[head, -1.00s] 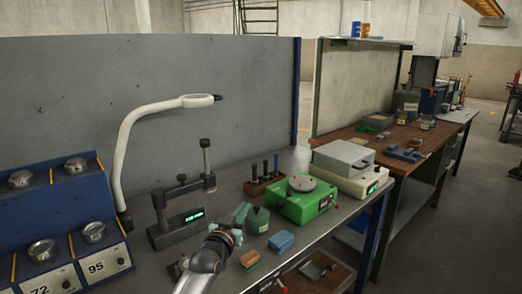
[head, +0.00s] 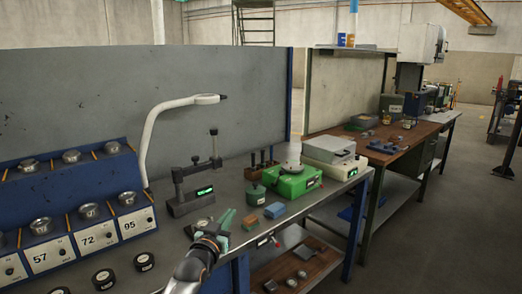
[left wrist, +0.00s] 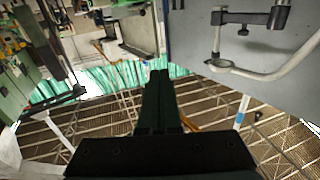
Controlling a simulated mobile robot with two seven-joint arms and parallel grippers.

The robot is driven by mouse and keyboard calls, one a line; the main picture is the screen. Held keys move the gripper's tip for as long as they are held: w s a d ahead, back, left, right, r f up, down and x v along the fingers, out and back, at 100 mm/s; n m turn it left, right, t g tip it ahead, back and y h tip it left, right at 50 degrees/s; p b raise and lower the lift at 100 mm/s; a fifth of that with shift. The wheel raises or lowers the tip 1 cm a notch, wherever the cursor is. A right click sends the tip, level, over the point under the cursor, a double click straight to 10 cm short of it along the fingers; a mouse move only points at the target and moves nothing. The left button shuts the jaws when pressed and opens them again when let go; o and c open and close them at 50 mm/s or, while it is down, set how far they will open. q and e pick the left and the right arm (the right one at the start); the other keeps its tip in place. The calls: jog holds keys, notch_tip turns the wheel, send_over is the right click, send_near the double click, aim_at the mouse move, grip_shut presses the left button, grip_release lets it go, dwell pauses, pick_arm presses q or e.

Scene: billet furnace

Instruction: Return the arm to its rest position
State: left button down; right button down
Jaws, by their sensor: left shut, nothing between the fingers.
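My left arm comes in from the bottom of the head view, and its gripper (head: 222,226) is above the front of the grey workbench (head: 232,198). Its green fingers point up and away. In the left wrist view the dark fingers (left wrist: 160,82) lie together, shut with nothing between them. The left gripper appears left of a blue block (head: 275,210) and a brown and green block (head: 255,222), apart from both. My right gripper is in neither view.
A gauge stand (head: 193,190), a green machine (head: 292,182) and a white lamp (head: 150,135) stand on the bench. A blue rack (head: 75,215) with metal cups is at the left. Open floor (head: 430,230) lies at the right.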

pick_arm(q)
jog(key=s+a+r+t+y, duration=0.1)
jog(key=a+r+y, duration=0.15)
jog(key=a, duration=1.05)
jog(key=s+a+r+t+y, duration=0.1)
jog(key=a+r+y, duration=0.15)
jog(key=a, duration=0.95)
jog(key=s+d+f+g, duration=0.1)
jog(key=s+f, duration=0.1)
jog(key=f, duration=0.3)
jog(key=s+d+f+g, duration=0.1)
jog(key=s+f, duration=0.1)
jog(key=f, duration=0.3)
jog(key=s+d+f+g, duration=0.1)
jog(key=f+g, duration=0.1)
jog(key=f, duration=0.3)
jog(key=shift+s+f+n+y, duration=0.3)
jog(key=shift+s, duration=0.1)
jog(key=s+d+f+g+h, duration=0.2)
jog(key=s+d+f, duration=0.4)
jog(key=s+f, duration=0.55)
jog(key=s+d+f+g, duration=0.2)
jog(key=s+d+f, duration=0.2)
jog(key=s, duration=0.8)
jog(key=s+d+f+g+h, duration=0.1)
jog(key=s+d+f, duration=0.3)
jog(key=s, duration=0.7)
jog(key=shift+s+f+n+g, duration=0.4)
jog(key=shift+f+g, duration=0.1)
jog(key=shift+f, duration=0.3)
